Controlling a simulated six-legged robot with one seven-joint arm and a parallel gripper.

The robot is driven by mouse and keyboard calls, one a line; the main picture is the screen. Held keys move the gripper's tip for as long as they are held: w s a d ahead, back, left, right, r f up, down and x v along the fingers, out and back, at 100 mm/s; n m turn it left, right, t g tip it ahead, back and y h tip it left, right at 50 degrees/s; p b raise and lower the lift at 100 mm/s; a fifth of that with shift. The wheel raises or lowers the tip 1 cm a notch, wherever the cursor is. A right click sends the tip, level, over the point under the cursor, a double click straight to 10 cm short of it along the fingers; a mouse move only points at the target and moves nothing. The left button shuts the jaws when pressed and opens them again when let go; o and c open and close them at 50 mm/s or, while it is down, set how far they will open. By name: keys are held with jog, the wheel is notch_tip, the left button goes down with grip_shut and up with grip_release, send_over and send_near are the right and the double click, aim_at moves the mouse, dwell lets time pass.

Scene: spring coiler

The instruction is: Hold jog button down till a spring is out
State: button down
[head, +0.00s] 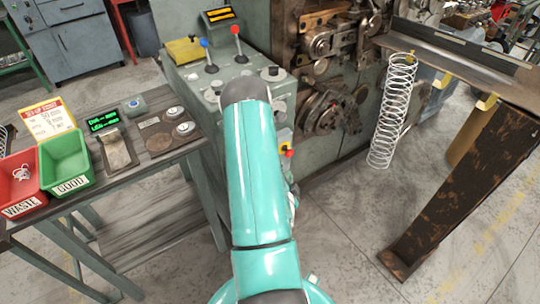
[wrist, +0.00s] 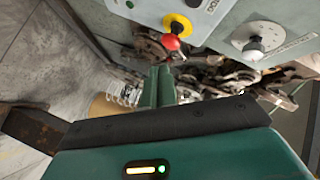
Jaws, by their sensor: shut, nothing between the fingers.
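A long pale wire spring (head: 392,110) hangs beside the spring coiler (head: 335,60), below the rusty-legged rail; its coils also show behind my fingers in the wrist view (wrist: 127,96). My gripper (wrist: 163,70) is shut and empty, its two green fingers together. The fingertips appear just below a red knob (wrist: 171,42) on a yellow ring, against the grey control panel (wrist: 228,20); I cannot tell whether they touch it. In the head view my arm hides the gripper and part of the panel. I cannot identify the jog button for certain.
A white dial (wrist: 254,48) sits right of the red knob. Red and blue levers stand on the control console (head: 190,75). At left, a table (head: 165,150) carries a red WASTE bin (head: 20,180), a green GOOD bin (head: 65,163) and a green display (head: 104,120). Floor below the spring is clear.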

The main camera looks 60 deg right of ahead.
jog(key=shift+w, duration=0.1)
jog(key=w+d, duration=0.4)
jog(key=w, duration=0.3)
jog(key=shift+w, duration=0.4)
dwell(2.0)
jog(key=shift+w+d, duration=0.2)
jog(key=shift+w, duration=0.2)
